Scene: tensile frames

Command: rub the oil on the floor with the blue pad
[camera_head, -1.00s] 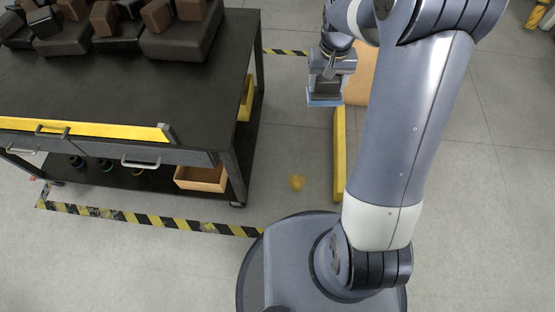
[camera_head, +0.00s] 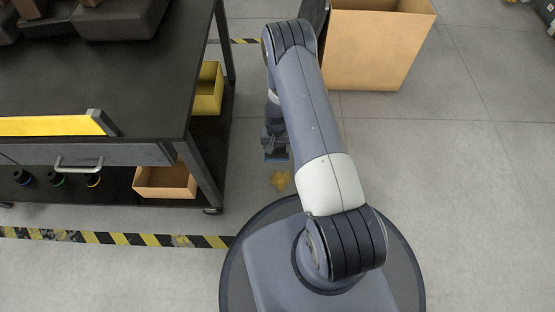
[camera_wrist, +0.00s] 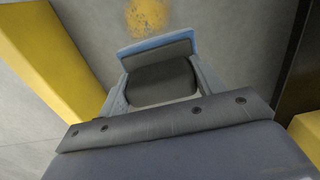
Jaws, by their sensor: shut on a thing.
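The oil is a small yellow-brown patch (camera_head: 281,180) on the grey floor, just in front of my base. It also shows at the top of the wrist view (camera_wrist: 147,16). My gripper (camera_head: 276,152) points down, a little behind the patch in the head view. It is shut on the dark block of the blue pad (camera_wrist: 158,43), whose blue edge shows beyond the fingers in the wrist view. The pad appears apart from the oil; its height above the floor is hard to tell. The pad's underside is hidden.
A black workbench (camera_head: 150,95) stands at the left, with a cardboard box (camera_head: 165,182) and a yellow bin (camera_head: 208,90) on its lower shelf. A large open cardboard box (camera_head: 370,50) stands behind. Striped floor tape (camera_head: 150,240) runs along the left. The floor at right is clear.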

